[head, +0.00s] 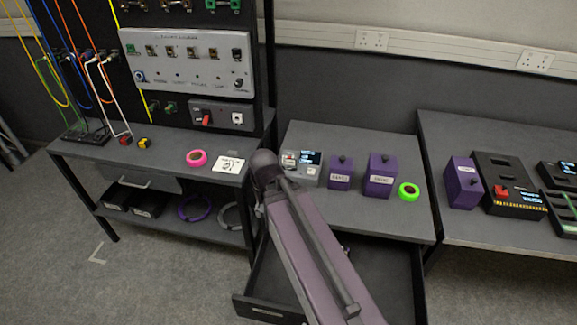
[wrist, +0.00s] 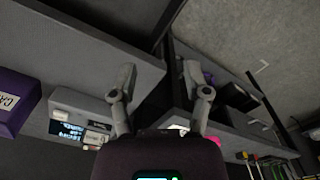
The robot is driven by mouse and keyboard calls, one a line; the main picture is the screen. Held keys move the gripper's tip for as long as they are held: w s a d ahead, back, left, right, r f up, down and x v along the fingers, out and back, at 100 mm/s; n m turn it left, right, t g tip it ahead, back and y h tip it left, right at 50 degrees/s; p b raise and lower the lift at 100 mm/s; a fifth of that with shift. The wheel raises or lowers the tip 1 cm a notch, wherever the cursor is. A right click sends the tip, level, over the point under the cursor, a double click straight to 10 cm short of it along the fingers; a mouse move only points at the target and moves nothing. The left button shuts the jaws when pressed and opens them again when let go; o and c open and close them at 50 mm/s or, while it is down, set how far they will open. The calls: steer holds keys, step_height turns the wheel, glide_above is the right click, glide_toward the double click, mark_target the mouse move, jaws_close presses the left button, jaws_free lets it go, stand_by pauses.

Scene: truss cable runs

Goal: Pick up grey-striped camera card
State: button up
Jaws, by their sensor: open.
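I cannot make out a grey-striped camera card in either view. A grey device (head: 302,167) with a small lit display and pale labels or cards sits on the middle table, just right of my arm; it also shows at the left of the wrist view (wrist: 75,105). My gripper (wrist: 159,82) is open and empty in the wrist view, its two fingers apart over the gap between the tables. In the head view my arm hides it. An open dark drawer (head: 384,262) under the middle table is partly hidden by my arm.
Purple boxes (head: 340,173) and a green ring (head: 409,191) stand on the middle table. The left bench holds a pink ring (head: 196,158), a white note (head: 228,165) and a cable panel (head: 190,62). Black cases (head: 508,180) lie on the right table.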

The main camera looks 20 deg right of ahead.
steer(key=w+d+r+n+p, duration=0.3)
steer(key=w+d, duration=0.1)
steer(key=w, duration=0.3)
steer(key=w+d+r+n+p, duration=0.3)
steer(key=w+d+r+p, duration=0.1)
steer(key=w, duration=0.2)
step_height(320, 180, up, 4)
steer(key=n+p, duration=0.4)
steer(key=n, duration=0.1)
glide_above(289, 157)
steer(key=shift+d+f, duration=0.1)
steer(key=shift+f, duration=0.1)
steer(key=shift+f+b, duration=0.1)
steer(key=shift+b, duration=0.2)
step_height(289, 157, down, 8)
steer(key=b, duration=0.8)
steer(key=shift+f, duration=0.25)
steer(key=shift+f+b, duration=2.6)
steer(key=shift+b, duration=0.2)
jaws_close()
